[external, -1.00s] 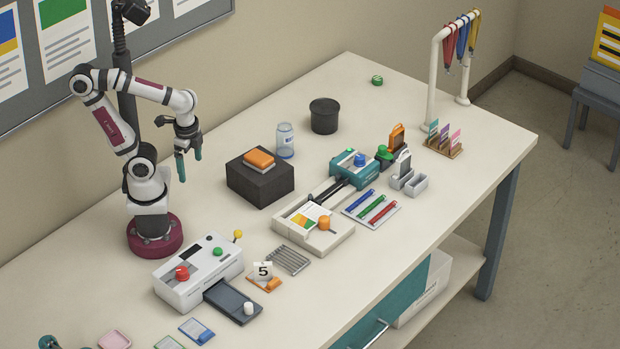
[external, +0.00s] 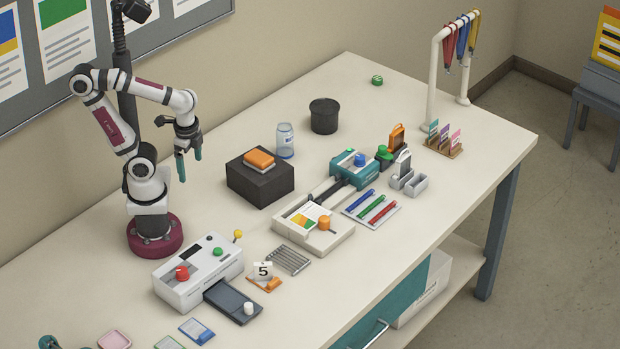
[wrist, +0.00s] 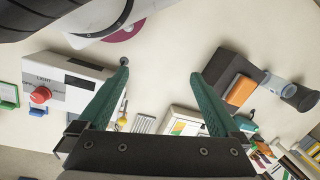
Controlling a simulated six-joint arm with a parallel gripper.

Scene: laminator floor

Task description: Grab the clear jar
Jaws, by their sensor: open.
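The clear jar (external: 285,141) stands upright on the table behind the black block, with a pale lid and a label on its side. In the wrist view the jar (wrist: 277,84) is at the right, beyond the block. My gripper (external: 188,168) is open and empty, pointing down above the table, to the left of the jar and well apart from it. In the wrist view its two green fingers (wrist: 160,74) are spread with nothing between them.
A black block (external: 260,181) with an orange item (external: 259,159) on top stands between my gripper's side and the jar's front. A black bin (external: 324,116) is right of the jar. A white machine (external: 196,272) and a teal device (external: 354,169) stand nearer the front.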

